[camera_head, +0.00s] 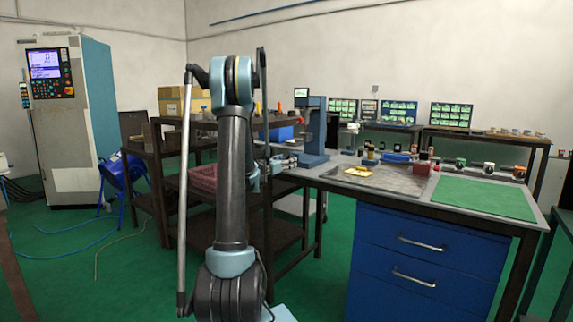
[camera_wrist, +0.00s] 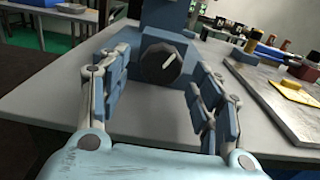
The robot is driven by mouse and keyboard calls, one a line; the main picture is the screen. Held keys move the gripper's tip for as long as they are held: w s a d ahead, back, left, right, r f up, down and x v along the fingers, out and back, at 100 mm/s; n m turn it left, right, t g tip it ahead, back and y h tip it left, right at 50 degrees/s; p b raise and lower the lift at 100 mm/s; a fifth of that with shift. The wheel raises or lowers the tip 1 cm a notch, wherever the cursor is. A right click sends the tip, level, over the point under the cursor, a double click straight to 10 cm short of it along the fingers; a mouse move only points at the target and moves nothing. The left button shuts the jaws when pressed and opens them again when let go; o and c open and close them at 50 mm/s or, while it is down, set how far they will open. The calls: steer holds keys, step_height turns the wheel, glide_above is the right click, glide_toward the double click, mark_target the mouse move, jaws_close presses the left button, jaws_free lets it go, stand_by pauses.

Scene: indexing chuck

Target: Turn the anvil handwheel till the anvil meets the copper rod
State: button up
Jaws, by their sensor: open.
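A dark, faceted handwheel (camera_wrist: 160,64) with a white line on its face is mounted on the front of a blue machine (camera_wrist: 166,14) in the wrist view. The blue machine also shows in the head view (camera_head: 316,130), standing at the left end of the workbench. My gripper (camera_wrist: 162,88) is open, its two fingers spread left and right of the handwheel and nearer the camera, with no visible contact. In the head view my gripper (camera_head: 284,162) is small and partly hidden by my arm. The anvil and copper rod cannot be made out.
A grey plate with a yellow item (camera_head: 362,171) lies right of the machine on the bench (camera_head: 420,198). Several small tools and a blue item (camera_wrist: 268,52) stand behind it. A green mat (camera_head: 485,197) covers the right end. Dark shelving (camera_head: 160,190) stands to the left.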

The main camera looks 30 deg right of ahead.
steer(key=shift+w+d, duration=0.25)
steer(key=shift+d, duration=0.35)
steer(key=c, duration=1.1)
steer(key=shift+o, duration=0.2)
steer(key=shift+w+m, duration=0.1)
steer(key=shift+m, duration=2.2)
steer(key=o, duration=1.1)
steer(key=shift+c, duration=0.2)
